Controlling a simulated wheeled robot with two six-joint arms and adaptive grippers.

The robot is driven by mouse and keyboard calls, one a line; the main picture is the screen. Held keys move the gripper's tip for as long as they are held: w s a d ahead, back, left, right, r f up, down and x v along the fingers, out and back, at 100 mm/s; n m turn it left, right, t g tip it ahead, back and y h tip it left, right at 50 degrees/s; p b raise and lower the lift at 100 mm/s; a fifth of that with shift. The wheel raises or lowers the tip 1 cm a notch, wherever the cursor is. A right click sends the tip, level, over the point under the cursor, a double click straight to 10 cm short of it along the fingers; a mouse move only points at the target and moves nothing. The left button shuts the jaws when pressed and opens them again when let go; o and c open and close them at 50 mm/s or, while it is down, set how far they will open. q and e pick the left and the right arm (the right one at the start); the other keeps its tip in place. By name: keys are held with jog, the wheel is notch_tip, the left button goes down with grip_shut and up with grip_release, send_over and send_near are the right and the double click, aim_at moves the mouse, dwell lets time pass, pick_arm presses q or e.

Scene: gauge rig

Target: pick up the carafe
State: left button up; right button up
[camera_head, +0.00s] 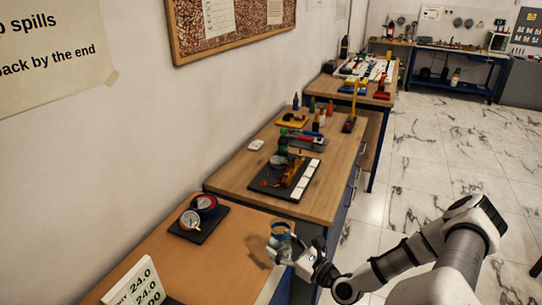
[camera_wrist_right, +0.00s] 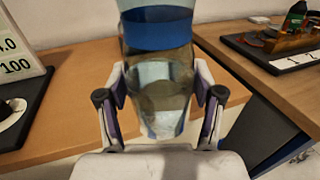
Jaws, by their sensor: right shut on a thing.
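The carafe (camera_head: 280,229) is a see-through vessel with a blue band, near the front right edge of the nearest wooden table (camera_head: 216,258). In the right wrist view the carafe (camera_wrist_right: 157,38) stands large and roughly upright between the fingers. My right gripper (camera_head: 281,246) is shut on the carafe, with one finger on each side of its body. It also shows in the right wrist view (camera_wrist_right: 160,90). A shadow lies on the table left of the carafe; whether its base touches the table I cannot tell. My left gripper is not in view.
A dark plate with two round gauges (camera_head: 198,215) lies left of the carafe. A white number card (camera_head: 135,284) stands at the near left. A second table behind holds a black board (camera_head: 277,183) and several small items.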

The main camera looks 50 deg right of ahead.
jog(key=shift+s+r+p, duration=0.1)
jog(key=shift+s+p, duration=0.35)
jog(key=shift+s, duration=0.6)
